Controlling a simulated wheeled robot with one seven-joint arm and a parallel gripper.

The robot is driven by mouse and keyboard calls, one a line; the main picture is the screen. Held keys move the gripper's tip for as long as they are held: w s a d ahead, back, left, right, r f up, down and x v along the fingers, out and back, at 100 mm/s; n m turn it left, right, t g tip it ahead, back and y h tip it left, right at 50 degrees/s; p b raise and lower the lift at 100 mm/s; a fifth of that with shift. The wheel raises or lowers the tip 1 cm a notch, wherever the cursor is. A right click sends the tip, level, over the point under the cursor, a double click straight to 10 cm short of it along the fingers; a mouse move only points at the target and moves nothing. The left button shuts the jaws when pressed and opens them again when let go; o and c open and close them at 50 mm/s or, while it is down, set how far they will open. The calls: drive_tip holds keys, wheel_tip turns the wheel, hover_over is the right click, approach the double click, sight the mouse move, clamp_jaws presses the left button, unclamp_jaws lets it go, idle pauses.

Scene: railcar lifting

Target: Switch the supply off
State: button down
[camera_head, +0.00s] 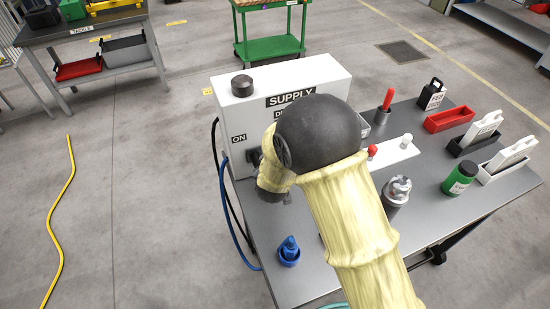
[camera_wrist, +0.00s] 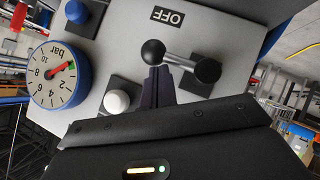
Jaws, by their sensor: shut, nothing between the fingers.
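The white supply cabinet (camera_head: 232,110) stands at the table's left end, with an ON label (camera_head: 238,138) on its front. In the wrist view its panel shows upside down with an OFF label (camera_wrist: 168,17). A lever with a metal rod (camera_wrist: 180,62) runs from a dark round hub (camera_wrist: 207,70) to a black ball (camera_wrist: 153,52), lying roughly sideways below the label in the picture. My gripper (camera_wrist: 155,85) is shut and empty. Its fingertips are right at the ball; I cannot tell whether they touch. In the head view my arm hides the lever and most of the panel.
A pressure gauge (camera_wrist: 52,75), a blue knob (camera_wrist: 77,12) and a white knob (camera_wrist: 117,101) are close by on the panel. A blue fitting (camera_head: 289,252), grey canister (camera_head: 396,190), green jar (camera_head: 460,178) and red tray (camera_head: 449,119) stand on the table (camera_head: 420,215).

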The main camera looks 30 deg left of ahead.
drive_tip(key=a+r+p+v, duration=0.1)
drive_tip(key=a+v, duration=0.1)
drive_tip(key=v, duration=1)
drive_tip(key=shift+r, duration=0.6)
drive_tip(key=shift+s, duration=0.15)
